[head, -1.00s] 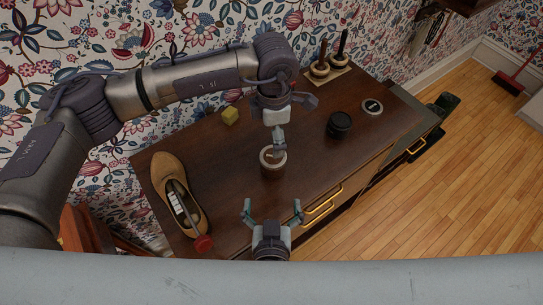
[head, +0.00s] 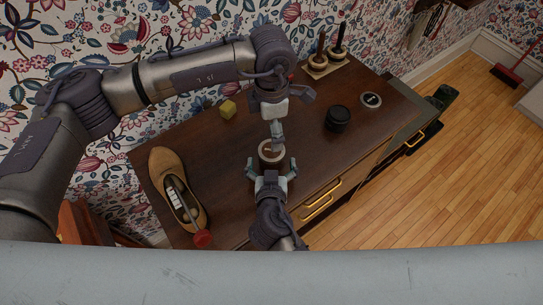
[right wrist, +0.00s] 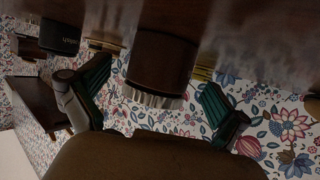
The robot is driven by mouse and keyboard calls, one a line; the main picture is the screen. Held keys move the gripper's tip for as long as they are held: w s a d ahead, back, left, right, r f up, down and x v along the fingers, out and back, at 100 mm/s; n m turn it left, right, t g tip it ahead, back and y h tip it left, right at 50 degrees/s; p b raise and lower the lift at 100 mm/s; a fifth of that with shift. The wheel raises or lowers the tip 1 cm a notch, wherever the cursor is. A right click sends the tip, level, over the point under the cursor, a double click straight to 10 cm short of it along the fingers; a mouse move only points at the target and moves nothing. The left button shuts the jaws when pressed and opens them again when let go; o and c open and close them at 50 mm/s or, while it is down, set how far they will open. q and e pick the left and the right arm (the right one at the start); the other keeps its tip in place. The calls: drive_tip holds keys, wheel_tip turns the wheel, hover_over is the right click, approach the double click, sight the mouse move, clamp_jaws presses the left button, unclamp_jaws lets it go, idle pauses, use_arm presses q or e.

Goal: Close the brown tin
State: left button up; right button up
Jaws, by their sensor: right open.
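The brown tin (head: 264,158) stands upright near the front edge of the dresser top, with a pale ring at its top. In the right wrist view the tin (right wrist: 160,62) appears upside down, and a pale ribbed rim shows at its end. My right gripper (head: 270,170) is open, with a finger on either side of the tin; I cannot tell whether they touch it. My left gripper (head: 277,132) points down just above the tin's top. Its fingers are seen edge-on, so its opening and anything between them are unclear.
On the dresser top (head: 225,150) are a black tin (head: 338,118), a dark disc with a pale centre (head: 371,100), a yellow cube (head: 228,109) and a tan shoe (head: 165,170) with a red-ended tool. Two upright handles (head: 321,50) stand at the back. Clear wood lies between them.

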use_arm(q)
drive_tip(key=shift+s, duration=0.1)
use_arm(e)
drive_tip(key=shift+w+f, duration=0.2)
drive_tip(key=shift+w, duration=0.3)
clamp_jaws()
use_arm(q)
drive_tip(key=n, duration=0.4)
drive_tip(key=shift+n, duration=0.3)
drive_tip(key=n, duration=1.1)
drive_tip(key=shift+n, duration=0.3)
drive_tip(key=n, duration=0.6)
drive_tip(key=shift+f, duration=4)
